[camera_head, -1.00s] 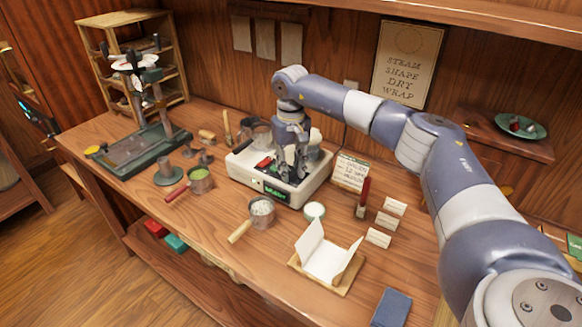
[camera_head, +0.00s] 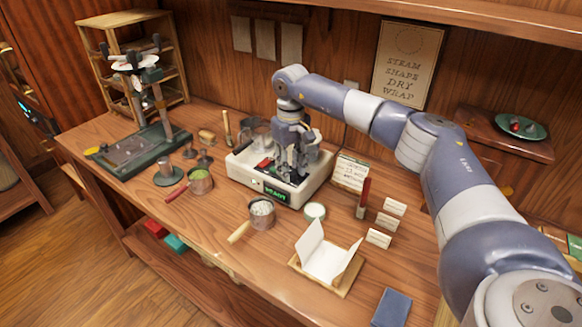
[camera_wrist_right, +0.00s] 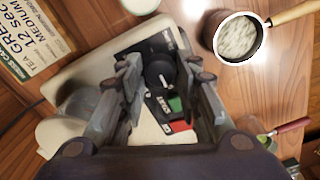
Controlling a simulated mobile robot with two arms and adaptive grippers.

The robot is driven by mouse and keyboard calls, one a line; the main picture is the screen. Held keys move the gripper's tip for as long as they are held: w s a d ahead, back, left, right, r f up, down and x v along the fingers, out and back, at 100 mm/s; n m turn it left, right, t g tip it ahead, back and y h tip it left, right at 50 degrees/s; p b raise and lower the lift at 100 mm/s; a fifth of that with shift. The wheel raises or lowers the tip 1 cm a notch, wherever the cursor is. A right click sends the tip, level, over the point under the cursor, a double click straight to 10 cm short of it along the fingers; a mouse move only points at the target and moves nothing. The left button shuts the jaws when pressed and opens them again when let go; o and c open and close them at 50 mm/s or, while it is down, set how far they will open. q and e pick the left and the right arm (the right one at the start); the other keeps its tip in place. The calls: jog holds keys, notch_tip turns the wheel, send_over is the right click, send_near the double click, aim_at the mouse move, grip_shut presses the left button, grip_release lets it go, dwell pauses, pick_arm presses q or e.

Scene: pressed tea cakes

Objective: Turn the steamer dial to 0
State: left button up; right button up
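The steamer (camera_head: 240,170) is a white box on the table, with a lit green display (camera_head: 275,193) on its front face. In the right wrist view its black round dial (camera_wrist_right: 160,73) sits on a dark panel, beside a green and a red patch. My right gripper (camera_head: 293,172) points down over the steamer. In the right wrist view its two fingers (camera_wrist_right: 160,82) are apart, one on each side of the dial, with gaps showing. I cannot tell whether either finger touches it. The dial is hidden by the gripper in the head view. My left gripper is not in view.
A pot of pale grains (camera_head: 262,212) and a pan of green powder (camera_head: 200,181) stand in front of the steamer. A printed card (camera_head: 351,172) stands to its right. A press (camera_head: 140,150) stands at left. Open white paper (camera_head: 325,260) lies at front.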

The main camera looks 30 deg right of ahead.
aim_at(291, 171)
jog(key=shift+o, duration=1)
notch_tip(291, 171, up, 12)
jog(key=shift+s+f, duration=0.1)
